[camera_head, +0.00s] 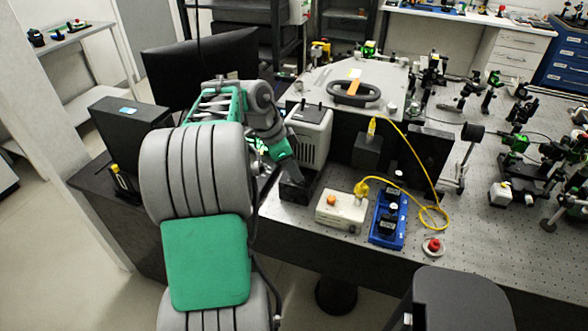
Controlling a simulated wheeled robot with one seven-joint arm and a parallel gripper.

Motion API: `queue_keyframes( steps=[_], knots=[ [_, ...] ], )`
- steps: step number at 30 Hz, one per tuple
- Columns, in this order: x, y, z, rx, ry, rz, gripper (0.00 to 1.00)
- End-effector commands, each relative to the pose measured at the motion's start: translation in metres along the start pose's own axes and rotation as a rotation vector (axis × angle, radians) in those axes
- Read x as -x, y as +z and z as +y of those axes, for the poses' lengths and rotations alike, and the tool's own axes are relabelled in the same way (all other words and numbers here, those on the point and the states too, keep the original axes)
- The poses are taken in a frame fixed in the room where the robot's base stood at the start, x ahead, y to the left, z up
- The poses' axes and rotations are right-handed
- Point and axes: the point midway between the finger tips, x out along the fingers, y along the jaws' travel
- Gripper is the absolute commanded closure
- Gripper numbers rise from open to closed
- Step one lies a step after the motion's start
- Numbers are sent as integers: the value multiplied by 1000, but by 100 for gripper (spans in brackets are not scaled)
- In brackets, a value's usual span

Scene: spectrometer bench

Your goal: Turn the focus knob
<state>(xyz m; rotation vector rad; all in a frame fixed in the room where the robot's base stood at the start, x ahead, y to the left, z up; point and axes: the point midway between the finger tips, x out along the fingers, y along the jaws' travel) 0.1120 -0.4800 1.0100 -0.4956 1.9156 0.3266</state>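My arm reaches over the left part of the optical bench. My gripper (276,166) is at its end, low beside the left side of a light grey vented box (310,134). The fingertips are small, dark and partly hidden by my own arm, so whether they are open or touch anything does not show. A black block (297,190) sits just right of and below the gripper. I cannot make out for certain which part is the focus knob; it may be hidden behind my arm or the dark parts near the gripper.
A cream box (342,211) with an orange knob, a blue tray (388,217) and a red button (433,246) stand along the bench's front. A yellow cable (433,187) loops there. A monitor (203,60) and a black box (130,118) stand left. Optical mounts crowd the right.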

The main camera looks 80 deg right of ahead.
Motion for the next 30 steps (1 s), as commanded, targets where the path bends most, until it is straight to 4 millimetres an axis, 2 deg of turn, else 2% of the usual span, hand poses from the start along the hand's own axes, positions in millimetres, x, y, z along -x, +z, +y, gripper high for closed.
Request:
queue_keyframes(
  steps=[5, 13, 17, 24, 30],
  knots=[
    [-1, 0, 0, 1, 2, -1, 59],
    [2, 0, 0, 2, 2, 0, 59],
    [23, 0, -1, 0, -2, 0, 59],
    [70, 0, 0, 1, 1, 0, 59],
    [78, 1, 0, 2, 3, -1, 59]
  ],
)
